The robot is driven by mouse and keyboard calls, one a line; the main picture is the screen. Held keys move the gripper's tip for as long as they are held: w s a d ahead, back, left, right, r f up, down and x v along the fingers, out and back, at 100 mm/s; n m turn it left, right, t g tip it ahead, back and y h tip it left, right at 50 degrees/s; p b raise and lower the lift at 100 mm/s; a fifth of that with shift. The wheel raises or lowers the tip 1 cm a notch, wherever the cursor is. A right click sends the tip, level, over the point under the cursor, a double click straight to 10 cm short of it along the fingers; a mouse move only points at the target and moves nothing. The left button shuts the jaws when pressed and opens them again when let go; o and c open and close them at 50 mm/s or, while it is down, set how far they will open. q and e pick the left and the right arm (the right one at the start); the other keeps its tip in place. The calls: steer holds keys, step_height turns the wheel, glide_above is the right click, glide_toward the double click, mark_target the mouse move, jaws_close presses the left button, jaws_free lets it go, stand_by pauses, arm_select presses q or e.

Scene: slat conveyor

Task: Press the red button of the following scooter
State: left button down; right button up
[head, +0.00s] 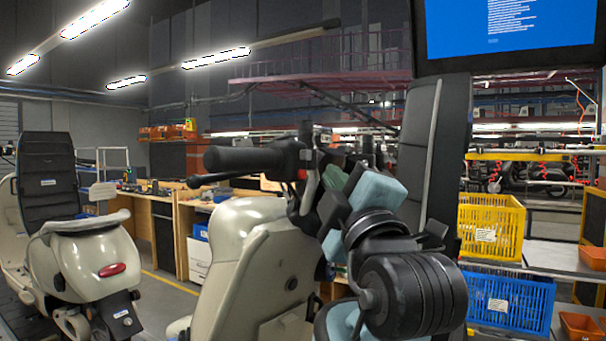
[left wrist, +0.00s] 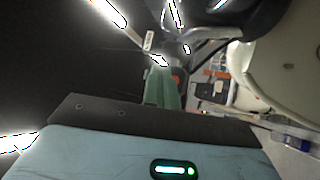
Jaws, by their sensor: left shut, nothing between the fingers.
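A cream scooter (head: 240,250) stands in the middle of the head view, with its black handlebar grip (head: 245,159) pointing left. A small red button (head: 302,174) shows on the switch housing at the inner end of that grip. My left gripper (head: 331,177), with green fingers and a teal and black body, is just right of the housing. It is shut and empty. My right gripper is out of view.
Another cream scooter (head: 85,265) with a red tail light stands at the left. A yellow crate (head: 491,226) and a blue crate (head: 508,300) are at the right. A screen (head: 510,28) hangs above. Wooden workbenches (head: 190,215) stand behind.

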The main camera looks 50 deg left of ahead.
arm_select(q)
steer(key=shift+s+a, duration=0.2)
steer(key=shift+a, duration=0.7)
steer(key=shift+a, duration=0.1)
stand_by(1.4)
steer(key=shift+s+a, duration=0.1)
steer(key=shift+a, duration=0.2)
steer(key=shift+a, duration=0.4)
stand_by(0.8)
steer(key=shift+d, duration=0.8)
steer(key=d, duration=0.2)
steer(key=w+d, duration=0.1)
steer(key=d, duration=0.2)
steer(key=shift+w+b, duration=0.15)
steer(key=shift+b, duration=0.15)
